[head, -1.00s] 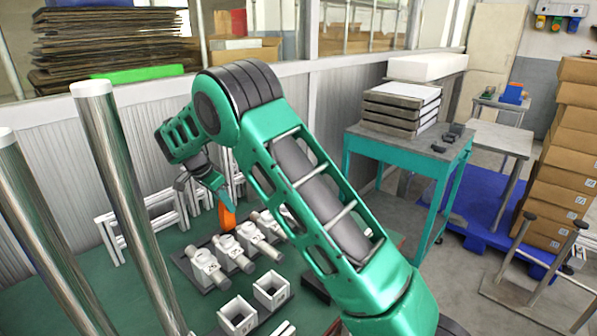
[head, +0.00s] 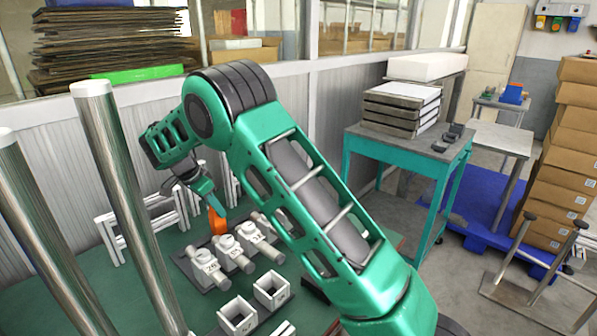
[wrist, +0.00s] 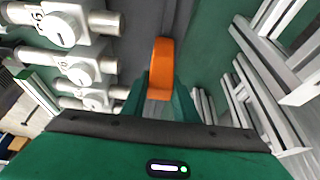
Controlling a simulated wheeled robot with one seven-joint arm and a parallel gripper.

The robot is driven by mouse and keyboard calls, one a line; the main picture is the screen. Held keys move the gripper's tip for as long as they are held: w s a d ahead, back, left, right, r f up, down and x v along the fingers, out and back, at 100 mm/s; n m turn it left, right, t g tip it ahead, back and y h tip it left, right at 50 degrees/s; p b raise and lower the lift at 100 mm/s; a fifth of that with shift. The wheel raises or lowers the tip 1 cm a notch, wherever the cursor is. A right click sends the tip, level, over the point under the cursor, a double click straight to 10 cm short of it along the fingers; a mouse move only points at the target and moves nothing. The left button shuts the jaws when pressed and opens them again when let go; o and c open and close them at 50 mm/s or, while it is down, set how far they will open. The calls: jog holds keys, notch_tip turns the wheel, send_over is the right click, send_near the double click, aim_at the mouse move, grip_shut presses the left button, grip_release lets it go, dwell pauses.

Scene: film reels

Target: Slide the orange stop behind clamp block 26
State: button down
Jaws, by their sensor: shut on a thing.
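The orange stop (head: 217,222) is upright in my gripper (head: 206,193), low behind the row of clamp blocks. In the wrist view the stop (wrist: 161,72) stands between the two green fingers (wrist: 160,98), which are shut on it. Three pale clamp blocks with round knobs and cylinders stand in a row on a dark base. The leftmost in the head view, whose label looks like 26, is clamp block 26 (head: 203,265); it seems to be the top left block in the wrist view (wrist: 62,25). The stop is apart from the blocks, behind the middle one. Whether its bottom touches the surface is unclear.
Other clamp blocks (head: 229,250) stand to the right of 26. A white frame rack (head: 117,236) stands behind and left of the stop. Two open square boxes (head: 237,316) are in front. A dark strip between blocks and rack is clear. Metal posts rise at left.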

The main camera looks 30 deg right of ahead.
jog(key=s+a, duration=0.3)
jog(key=a, duration=0.9)
jog(key=shift+s+r, duration=0.2)
jog(key=c, duration=1.5)
grip_release()
jog(key=shift+o, duration=0.8)
jog(key=shift+f, duration=0.1)
jog(key=shift+s, duration=0.1)
